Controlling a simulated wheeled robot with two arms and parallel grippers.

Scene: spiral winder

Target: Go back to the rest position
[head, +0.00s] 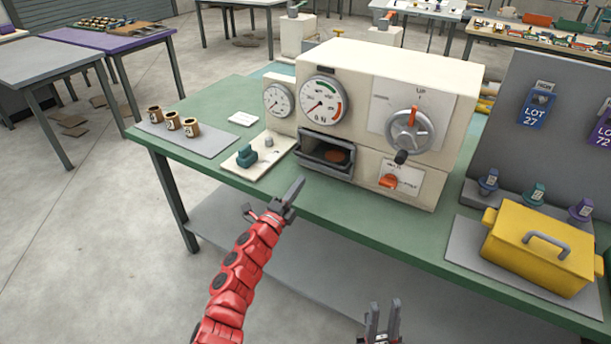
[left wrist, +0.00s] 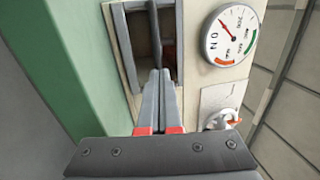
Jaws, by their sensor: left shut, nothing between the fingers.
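My left gripper (head: 292,192) is on a red arm in front of the green bench (head: 205,98), just left of and below the open drawer of the cream machine (head: 340,85). In the left wrist view its two fingers (left wrist: 158,85) lie together with nothing between them, pointing toward the drawer (left wrist: 148,25). In the head view the drawer (head: 325,163) stands out and holds a brown round thing (head: 336,155). My right gripper (head: 384,312) is low at the bottom edge, in front of the bench; its two fingers are apart and empty.
Left on the bench are several small brown pots (head: 172,121) on a grey mat and a teal block (head: 246,155) on a pale plate. At right a yellow lidded box (head: 540,250) stands near a tag board (head: 560,75).

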